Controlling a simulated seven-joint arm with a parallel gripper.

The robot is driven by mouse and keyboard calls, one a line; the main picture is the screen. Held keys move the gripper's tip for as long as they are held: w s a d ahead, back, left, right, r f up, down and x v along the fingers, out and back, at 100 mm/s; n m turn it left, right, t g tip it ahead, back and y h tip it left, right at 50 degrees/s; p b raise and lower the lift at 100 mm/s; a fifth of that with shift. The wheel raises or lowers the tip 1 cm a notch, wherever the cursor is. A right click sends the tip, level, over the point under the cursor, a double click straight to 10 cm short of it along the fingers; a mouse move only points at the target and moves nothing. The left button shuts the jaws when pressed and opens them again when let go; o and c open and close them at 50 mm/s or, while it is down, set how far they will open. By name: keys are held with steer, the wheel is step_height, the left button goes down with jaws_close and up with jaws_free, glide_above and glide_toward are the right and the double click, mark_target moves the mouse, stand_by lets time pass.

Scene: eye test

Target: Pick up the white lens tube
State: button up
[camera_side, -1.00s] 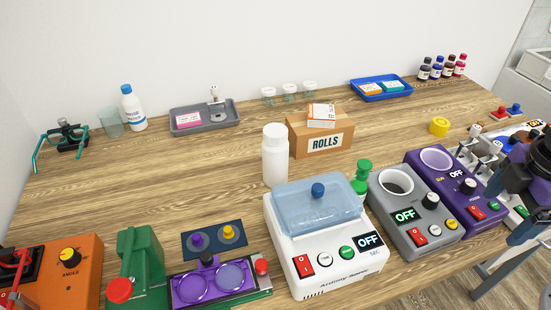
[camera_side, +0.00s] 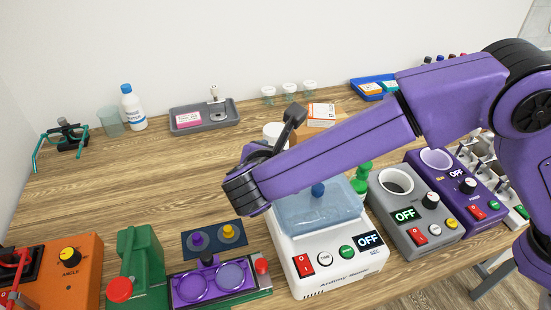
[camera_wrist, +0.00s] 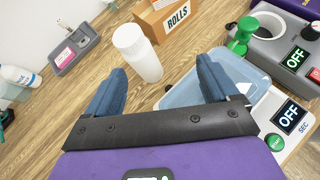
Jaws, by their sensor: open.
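The white lens tube, as I take it, is a plain white upright cylinder with a wide cap (camera_wrist: 147,62), standing on the wooden table. In the side view only the top of the tube (camera_side: 275,131) shows; my purple arm hides the rest. My gripper (camera_wrist: 162,67) is open, with its two blue fingers apart and nothing between them. In the wrist view the tube appears beyond the fingertips, nearer the left finger, and apart from them. The fingertips cannot be made out clearly in the side view.
A cardboard ROLLS box (camera_wrist: 174,22) stands just behind the tube. A grey tray (camera_side: 188,129) is at the back. Bare table (camera_side: 100,190) lies to the left.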

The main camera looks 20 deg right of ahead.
steer(key=n+t, duration=0.2)
glide_toward(276, 141)
steer(key=v, duration=0.3)
steer(key=x, duration=1.2)
steer(key=shift+w+d, duration=0.1)
steer(key=shift+w, duration=0.05)
steer(key=shift+w+a+x, duration=0.1)
steer(key=shift+x, duration=1.2)
steer(key=shift+w+a+x, duration=0.1)
steer(key=shift+a+x, duration=0.05)
steer(key=shift+x, duration=1.15)
steer(key=shift+r, duration=0.2)
steer(key=c, duration=1.5)
